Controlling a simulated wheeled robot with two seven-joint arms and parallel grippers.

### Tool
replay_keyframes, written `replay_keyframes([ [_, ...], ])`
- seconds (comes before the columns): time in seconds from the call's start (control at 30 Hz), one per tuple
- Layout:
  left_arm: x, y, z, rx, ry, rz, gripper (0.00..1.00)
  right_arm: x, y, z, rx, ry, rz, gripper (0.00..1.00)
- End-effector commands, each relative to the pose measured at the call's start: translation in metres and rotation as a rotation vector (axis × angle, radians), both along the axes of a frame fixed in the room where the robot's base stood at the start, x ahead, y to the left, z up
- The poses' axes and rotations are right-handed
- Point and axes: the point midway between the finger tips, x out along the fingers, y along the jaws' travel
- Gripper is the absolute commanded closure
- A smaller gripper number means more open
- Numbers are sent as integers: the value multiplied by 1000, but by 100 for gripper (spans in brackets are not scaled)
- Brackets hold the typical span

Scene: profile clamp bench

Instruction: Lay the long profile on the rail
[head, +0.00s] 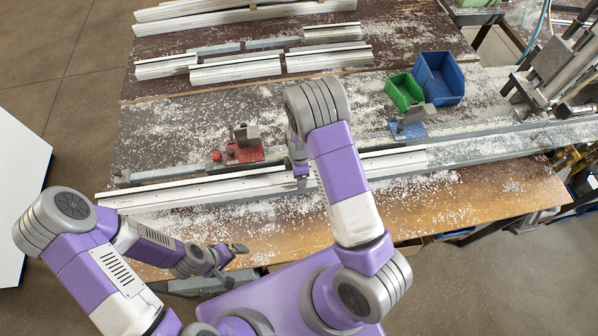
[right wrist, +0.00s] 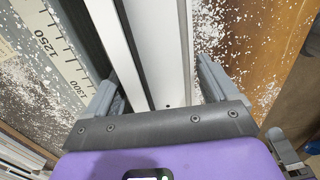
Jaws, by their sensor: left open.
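The long white profile (head: 225,189) lies lengthwise along the grey rail (head: 490,147) at the front of the bench; its right end is near the blue stop. I cannot tell whether it rests fully on the rail. My right gripper (head: 298,172) is over the profile's middle, partly hidden by its arm. In the right wrist view its fingers (right wrist: 160,92) stand apart on either side of the profile (right wrist: 168,50), with a dark gap at the left finger.
A red clamp block (head: 244,153) and a blue one (head: 407,130) stand behind the profile. Green (head: 404,92) and blue (head: 440,78) bins sit farther back. Several shorter profiles (head: 235,70) lie at the back. White chips cover the bench; a machine (head: 555,75) stands at right.

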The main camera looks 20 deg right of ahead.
Motion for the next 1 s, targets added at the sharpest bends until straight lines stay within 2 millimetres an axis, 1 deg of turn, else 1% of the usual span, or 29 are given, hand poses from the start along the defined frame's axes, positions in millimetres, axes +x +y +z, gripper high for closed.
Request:
replay_keyframes([
  [0.17, 0, 0, 0, 0, 0, 0, 0, 1, 1, 4, 1, -2, 0, 13],
  [0.27, 0, 0, 0, 0, 0, 0, 0, 2, 1, 16, 2, -6, 2, 13],
  [0.37, 0, 0, 0, 0, 0, 0, 0, 2, 1, 35, 3, -7, 1, 13],
  [0.6, 0, 0, 0, 0, 0, 0, 0, 3, 1, 87, 3, -7, 2, 13],
  [0.7, 0, 0, 1, 0, 0, 0, 0, 2, 1, 102, 3, -6, 1, 13],
  [0.83, 0, 0, 1, 0, 0, 0, 0, 2, 0, 116, 1, -3, 1, 13],
  [1.0, 0, 0, 1, 0, 0, 0, 0, 2, 0, 121, 2, -1, 0, 13],
])
